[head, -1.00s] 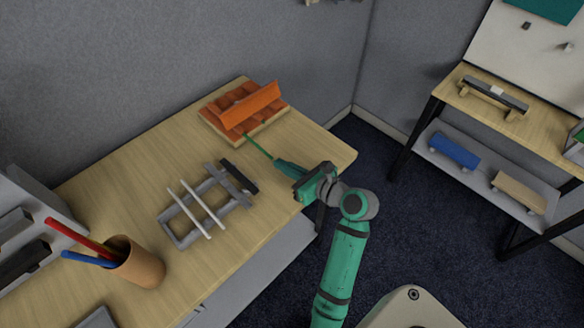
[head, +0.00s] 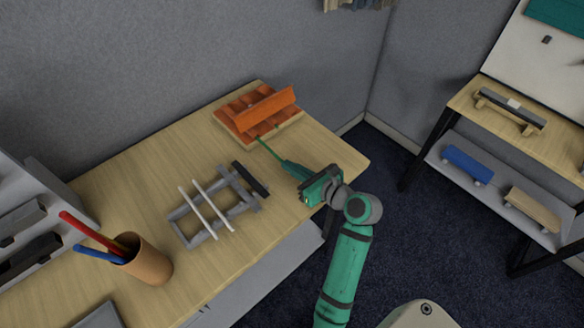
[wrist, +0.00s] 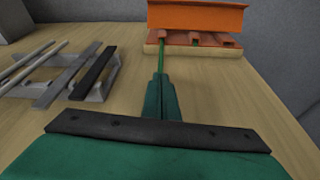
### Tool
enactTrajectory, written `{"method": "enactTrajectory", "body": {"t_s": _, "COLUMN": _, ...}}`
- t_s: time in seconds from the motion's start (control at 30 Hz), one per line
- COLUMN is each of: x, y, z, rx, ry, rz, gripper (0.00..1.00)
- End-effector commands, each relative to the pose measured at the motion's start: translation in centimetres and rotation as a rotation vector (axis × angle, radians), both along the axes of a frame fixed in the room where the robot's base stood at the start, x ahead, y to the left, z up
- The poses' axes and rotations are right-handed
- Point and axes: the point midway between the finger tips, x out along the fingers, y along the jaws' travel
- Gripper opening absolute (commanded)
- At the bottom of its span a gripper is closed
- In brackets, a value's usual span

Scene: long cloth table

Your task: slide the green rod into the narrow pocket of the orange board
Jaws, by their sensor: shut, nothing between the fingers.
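The orange board (head: 232,112) lies at the far end of the table, with a raised, slanted orange panel over it. In the wrist view its front edge (wrist: 200,50) shows several slots under the panel. The thin green rod (head: 267,149) runs from my fingertips to the board's front. In the wrist view the rod (wrist: 172,71) points at the left slot; its far tip is hard to make out, and I cannot tell how deep it reaches. My gripper (head: 287,165) is shut at the rod's near end, low over the table; it also shows in the wrist view (wrist: 161,82).
A grey rack (head: 190,236) with two light bars and a dark bar (head: 250,179) stands left of my gripper. A brown cup (head: 148,262) with red and blue rods stands at the near left. The table's right edge is close to my arm.

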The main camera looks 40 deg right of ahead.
Motion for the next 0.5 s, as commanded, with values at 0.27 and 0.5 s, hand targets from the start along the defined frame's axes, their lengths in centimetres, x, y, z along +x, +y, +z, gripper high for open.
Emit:
{"method": "enactTrajectory", "body": {"t_s": 0.27, "x": 0.54, "y": 0.11, "z": -0.06, "rx": 0.001, "ry": 0.001, "rz": 0.002, "gripper": 0.0}}
{"method": "enactTrajectory", "body": {"t_s": 0.5, "x": 0.95, "y": 0.14, "z": -0.08, "rx": 0.0, "ry": 0.002, "rz": 0.002, "gripper": 0.0}}
